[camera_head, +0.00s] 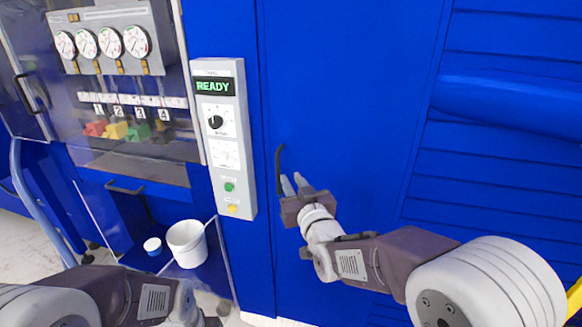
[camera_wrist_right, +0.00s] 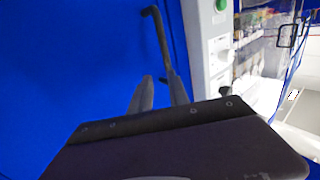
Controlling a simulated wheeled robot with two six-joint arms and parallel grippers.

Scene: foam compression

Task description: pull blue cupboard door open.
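The blue cupboard door (camera_head: 340,110) is a flat upright panel to the right of the grey control strip, and it looks closed. Its black vertical bar handle (camera_head: 279,170) is near the door's left edge. The handle also shows in the right wrist view (camera_wrist_right: 158,35). My right gripper (camera_head: 292,178) is just right of the handle in the head view. In the wrist view (camera_wrist_right: 159,80) its two fingers are apart, with nothing held between them, and the handle's lower end appears near the tips. Contact cannot be told. My left arm shows at the bottom left; its fingers are out of frame.
The grey control strip (camera_head: 228,160) with a READY display stands left of the door. A white bucket (camera_head: 187,243) and small tub (camera_head: 153,246) sit low left. Louvred blue panels (camera_head: 490,185) are at right.

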